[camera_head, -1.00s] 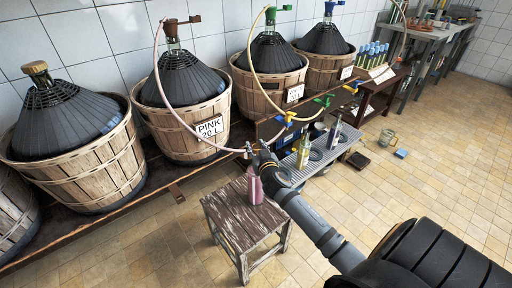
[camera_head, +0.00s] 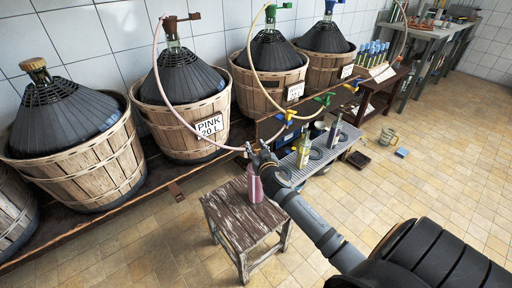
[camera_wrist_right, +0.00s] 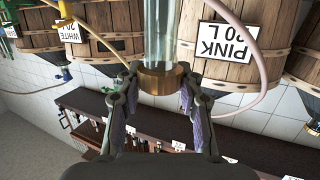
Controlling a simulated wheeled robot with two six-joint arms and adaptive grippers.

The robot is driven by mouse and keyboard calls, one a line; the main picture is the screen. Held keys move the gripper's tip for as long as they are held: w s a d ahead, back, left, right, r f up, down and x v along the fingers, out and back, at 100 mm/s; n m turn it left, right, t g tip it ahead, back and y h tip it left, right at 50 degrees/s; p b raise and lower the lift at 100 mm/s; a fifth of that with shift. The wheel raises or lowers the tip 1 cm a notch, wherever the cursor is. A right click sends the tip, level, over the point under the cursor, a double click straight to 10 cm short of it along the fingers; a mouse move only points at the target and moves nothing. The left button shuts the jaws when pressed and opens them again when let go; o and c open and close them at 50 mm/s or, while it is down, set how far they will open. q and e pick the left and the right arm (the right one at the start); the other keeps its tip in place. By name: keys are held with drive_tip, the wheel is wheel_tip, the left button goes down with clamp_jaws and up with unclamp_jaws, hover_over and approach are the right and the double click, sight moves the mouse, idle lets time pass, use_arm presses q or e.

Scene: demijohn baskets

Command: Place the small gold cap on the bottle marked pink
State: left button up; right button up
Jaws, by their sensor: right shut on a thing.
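The pink bottle (camera_head: 255,185) stands upright on a worn wooden stool (camera_head: 240,222) in the head view. My right gripper (camera_head: 257,151) is just above the bottle's top. In the right wrist view, the small gold cap (camera_wrist_right: 160,79) sits between the fingertips of my right gripper (camera_wrist_right: 160,78), which is shut on it. A clear glass neck or tube (camera_wrist_right: 161,35) lines up with the cap and runs out of the frame top. I cannot tell whether cap and glass touch. My left gripper is not in view.
A basket demijohn labelled PINK 20 L (camera_head: 186,110) stands behind the stool, with a hose curving near my gripper. A metal rack (camera_head: 330,155) with bottles stands right of the stool. The tiled floor (camera_head: 430,160) to the right is mostly clear.

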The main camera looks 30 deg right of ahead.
drive_tip(key=shift+f, duration=0.4)
drive_tip(key=o, duration=1)
drive_tip(key=v, duration=1.2)
